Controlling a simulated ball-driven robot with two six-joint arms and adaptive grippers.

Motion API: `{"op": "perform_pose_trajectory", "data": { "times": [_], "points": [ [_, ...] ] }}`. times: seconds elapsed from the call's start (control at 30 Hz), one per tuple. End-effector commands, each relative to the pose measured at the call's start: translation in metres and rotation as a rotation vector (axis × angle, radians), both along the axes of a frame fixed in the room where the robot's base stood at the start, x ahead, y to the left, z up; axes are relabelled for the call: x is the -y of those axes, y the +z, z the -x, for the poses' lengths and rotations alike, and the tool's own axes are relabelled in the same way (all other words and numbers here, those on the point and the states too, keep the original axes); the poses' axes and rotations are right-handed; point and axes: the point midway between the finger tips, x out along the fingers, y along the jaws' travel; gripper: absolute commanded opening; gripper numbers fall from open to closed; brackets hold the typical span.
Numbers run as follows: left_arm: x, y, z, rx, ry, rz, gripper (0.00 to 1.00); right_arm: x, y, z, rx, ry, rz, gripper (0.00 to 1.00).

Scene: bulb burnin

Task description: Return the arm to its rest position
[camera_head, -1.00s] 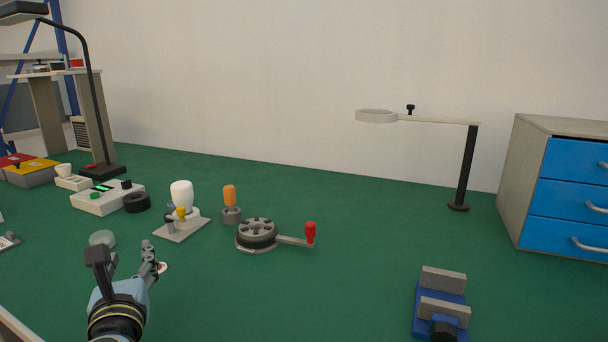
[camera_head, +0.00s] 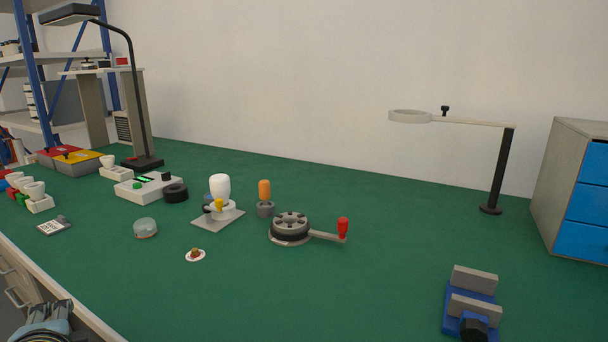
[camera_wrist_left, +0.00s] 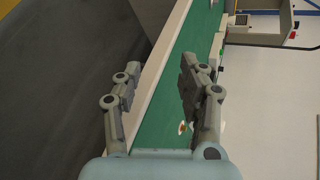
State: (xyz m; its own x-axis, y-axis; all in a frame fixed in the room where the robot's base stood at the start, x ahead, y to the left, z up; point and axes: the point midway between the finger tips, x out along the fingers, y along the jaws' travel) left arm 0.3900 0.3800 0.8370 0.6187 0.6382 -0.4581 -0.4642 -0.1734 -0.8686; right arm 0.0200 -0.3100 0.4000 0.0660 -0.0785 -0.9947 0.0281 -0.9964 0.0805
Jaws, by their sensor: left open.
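A small white disc with a brown bit (camera_head: 195,255) lies on the green bench top (camera_head: 330,290). My right gripper is not in view.
A round clear-lidded dish (camera_head: 145,228), a reel with a red-handled crank (camera_head: 290,228) and a blue vise (camera_head: 470,305) stand on the bench. A black lamp (camera_head: 143,160) and a ring magnifier stand (camera_head: 497,180) rise at the back. The front middle is clear.

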Motion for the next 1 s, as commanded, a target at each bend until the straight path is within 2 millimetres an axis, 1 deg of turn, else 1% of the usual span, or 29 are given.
{"op": "perform_pose_trajectory", "data": {
  "times": [0.03,0.1,0.2,0.3,0.43,0.63,0.67,0.7,0.87,1.0],
  "points": [
    [0.003,-0.006,0.018,0.023,0.065,0.13,0.41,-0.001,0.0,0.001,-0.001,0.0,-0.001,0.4],
    [0.011,-0.014,0.04,0.046,0.157,0.311,0.41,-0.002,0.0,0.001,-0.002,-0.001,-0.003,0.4],
    [0.027,-0.022,0.067,0.054,0.273,0.526,0.41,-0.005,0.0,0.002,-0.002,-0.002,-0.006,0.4],
    [0.046,-0.026,0.091,0.043,0.374,0.699,0.41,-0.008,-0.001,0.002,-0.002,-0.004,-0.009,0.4],
    [0.071,-0.026,0.12,0.007,0.488,0.879,0.41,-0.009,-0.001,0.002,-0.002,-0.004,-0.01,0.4],
    [0.107,-0.019,0.161,-0.077,0.642,1.089,0.41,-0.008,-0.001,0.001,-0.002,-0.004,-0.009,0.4],
    [0.111,-0.019,0.165,-0.089,0.66,1.11,0.41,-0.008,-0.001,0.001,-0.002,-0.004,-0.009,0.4],
    [0.109,-0.033,0.16,-0.09,0.662,1.102,0.41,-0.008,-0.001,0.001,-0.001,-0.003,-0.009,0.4],
    [0.105,-0.073,0.153,-0.098,0.673,1.095,0.41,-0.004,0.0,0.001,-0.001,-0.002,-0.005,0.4],
    [0.101,-0.114,0.15,-0.109,0.685,1.09,0.41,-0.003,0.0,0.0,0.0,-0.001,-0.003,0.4]
  ]
}}
